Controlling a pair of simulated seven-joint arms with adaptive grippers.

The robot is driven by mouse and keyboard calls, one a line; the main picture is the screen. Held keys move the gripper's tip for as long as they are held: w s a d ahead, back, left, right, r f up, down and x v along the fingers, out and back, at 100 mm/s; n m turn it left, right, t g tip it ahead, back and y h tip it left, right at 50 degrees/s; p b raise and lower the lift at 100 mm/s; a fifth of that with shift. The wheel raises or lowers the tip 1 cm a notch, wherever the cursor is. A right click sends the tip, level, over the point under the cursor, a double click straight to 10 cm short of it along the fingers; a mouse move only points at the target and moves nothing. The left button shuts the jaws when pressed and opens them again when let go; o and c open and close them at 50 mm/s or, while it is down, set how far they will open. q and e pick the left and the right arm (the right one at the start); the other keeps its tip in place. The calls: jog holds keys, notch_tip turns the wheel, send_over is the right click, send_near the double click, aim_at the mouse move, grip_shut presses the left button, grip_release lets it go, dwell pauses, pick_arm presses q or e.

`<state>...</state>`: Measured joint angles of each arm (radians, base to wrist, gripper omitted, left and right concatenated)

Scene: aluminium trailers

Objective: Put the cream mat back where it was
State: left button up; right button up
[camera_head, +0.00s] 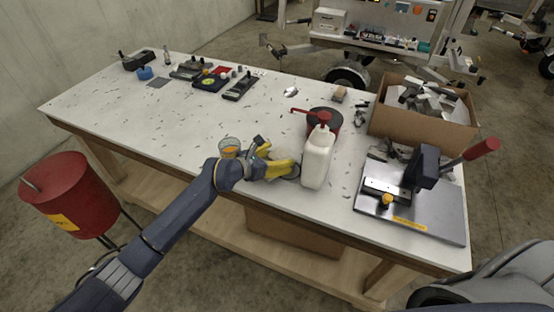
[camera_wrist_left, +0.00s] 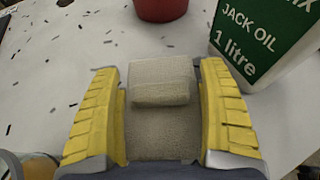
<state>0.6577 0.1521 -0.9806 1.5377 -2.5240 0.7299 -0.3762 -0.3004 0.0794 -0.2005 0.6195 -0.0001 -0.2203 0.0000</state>
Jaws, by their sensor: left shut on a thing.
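My left gripper (camera_head: 285,165) is over the near middle of the white workbench. In the left wrist view its two yellow fingers (camera_wrist_left: 160,115) are shut on the cream mat (camera_wrist_left: 160,135), which lies between them. The mat looks folded or rolled over at its far end, forming a thicker pad. In the head view the mat (camera_head: 268,153) is mostly hidden behind the fingers. I cannot tell whether it touches the bench. My right gripper is not in view.
A white jack oil bottle (camera_head: 317,160) stands close right of the gripper. Behind it is a red container (camera_head: 333,116). A cup with orange contents (camera_head: 229,148) is close left. A metal plate (camera_head: 436,229) and carton (camera_head: 414,128) occupy the right. The bench's left-middle is mostly clear.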

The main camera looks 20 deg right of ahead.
pick_arm(q)
jog(key=shift+f, duration=0.55)
jog(key=shift+f, duration=0.15)
jog(key=o, duration=1.1)
jog(key=shift+o, duration=0.2)
jog(key=shift+r, duration=0.2)
jog(key=v, duration=0.7)
jog(key=shift+s+a+r, duration=0.1)
jog(key=shift+a, duration=0.1)
